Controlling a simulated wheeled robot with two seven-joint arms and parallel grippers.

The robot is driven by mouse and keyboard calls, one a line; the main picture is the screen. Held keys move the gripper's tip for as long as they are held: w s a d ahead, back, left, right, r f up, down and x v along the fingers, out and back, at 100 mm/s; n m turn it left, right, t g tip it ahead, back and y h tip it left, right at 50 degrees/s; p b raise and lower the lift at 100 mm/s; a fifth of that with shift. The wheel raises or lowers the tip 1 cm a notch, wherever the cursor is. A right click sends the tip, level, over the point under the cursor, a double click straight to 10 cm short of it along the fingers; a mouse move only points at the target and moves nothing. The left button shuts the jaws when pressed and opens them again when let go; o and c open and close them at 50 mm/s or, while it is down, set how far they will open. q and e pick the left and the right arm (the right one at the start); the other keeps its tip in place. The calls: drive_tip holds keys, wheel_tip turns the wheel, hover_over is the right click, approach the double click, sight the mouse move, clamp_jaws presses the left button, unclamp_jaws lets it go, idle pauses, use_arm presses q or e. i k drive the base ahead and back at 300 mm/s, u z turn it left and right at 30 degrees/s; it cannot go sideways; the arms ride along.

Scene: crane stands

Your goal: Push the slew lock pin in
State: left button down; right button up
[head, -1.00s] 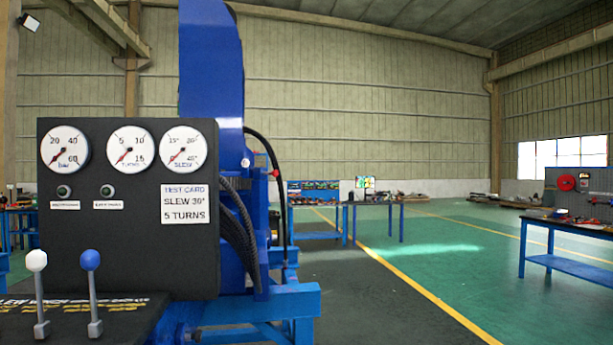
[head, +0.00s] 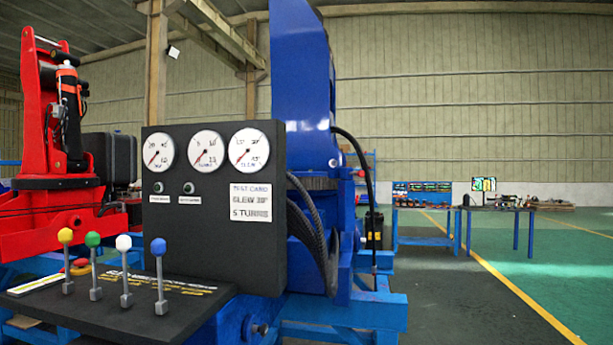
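The blue crane stand (head: 302,70) rises in the middle of the head view, behind a black gauge panel (head: 180,235). I cannot clearly make out the slew lock pin. The test card (head: 250,202) on the panel speaks of slew and 5 turns. Neither of my grippers is in view.
A lever console (head: 185,312) with yellow, green, white and blue-knobbed levers stands in front of the panel. A red crane (head: 45,130) stands at left. Black hoses (head: 318,235) hang beside the column. The floor (head: 455,300) at right is open, with workbenches (head: 500,209) farther back.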

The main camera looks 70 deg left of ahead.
sight(361, 174)
drive_tip(key=u, duration=1.95)
drive_tip(key=i, duration=0.6)
drive_tip(key=z, duration=0.85)
drive_tip(key=i, duration=1.75)
drive_tip(key=u, duration=0.55)
